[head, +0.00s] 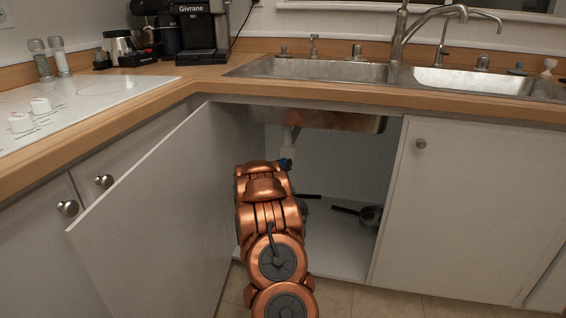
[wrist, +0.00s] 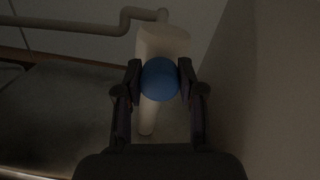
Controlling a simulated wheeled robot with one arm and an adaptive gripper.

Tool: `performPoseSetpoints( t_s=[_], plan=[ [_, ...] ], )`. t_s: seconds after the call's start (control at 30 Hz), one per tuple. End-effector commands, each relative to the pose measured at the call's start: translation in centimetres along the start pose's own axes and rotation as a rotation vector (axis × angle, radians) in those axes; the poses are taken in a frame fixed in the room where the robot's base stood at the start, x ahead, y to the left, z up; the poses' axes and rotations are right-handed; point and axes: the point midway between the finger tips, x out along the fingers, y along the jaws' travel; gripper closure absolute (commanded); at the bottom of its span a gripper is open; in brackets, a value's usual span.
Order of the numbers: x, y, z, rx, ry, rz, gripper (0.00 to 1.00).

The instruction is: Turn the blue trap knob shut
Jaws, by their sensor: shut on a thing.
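The blue trap knob (wrist: 160,79) is round and sits between the two fingers of my gripper (wrist: 161,78) in the wrist view. The fingers close on it from left and right. Behind it is a pale upright trap pipe (wrist: 163,40), which runs on below the knob. In the head view a small blue patch of the knob (head: 286,164) shows beside the end of my copper arm, under the sink. My arm hides most of the knob and the gripper there. Which way the knob is turned cannot be told.
The cabinet is open, with its door (head: 160,215) swung out to the left of my arm. A closed door (head: 455,210) stands right. A pan (head: 370,216) lies on the cabinet floor. A grey pipe (wrist: 75,24) crosses the upper left in the wrist view.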

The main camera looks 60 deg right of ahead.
Motion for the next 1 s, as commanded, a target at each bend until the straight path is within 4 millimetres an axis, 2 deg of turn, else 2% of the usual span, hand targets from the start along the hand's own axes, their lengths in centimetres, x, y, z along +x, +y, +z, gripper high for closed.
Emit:
performPoseSetpoints(
  t_s=[0.7,1.0],
  plan=[
    [-0.04,-0.2,0.12,0.675,-0.022,-0.023,0.96],
    [-0.04,-0.18,0.22,0.892,-0.029,-0.029,0.96]
  ],
)
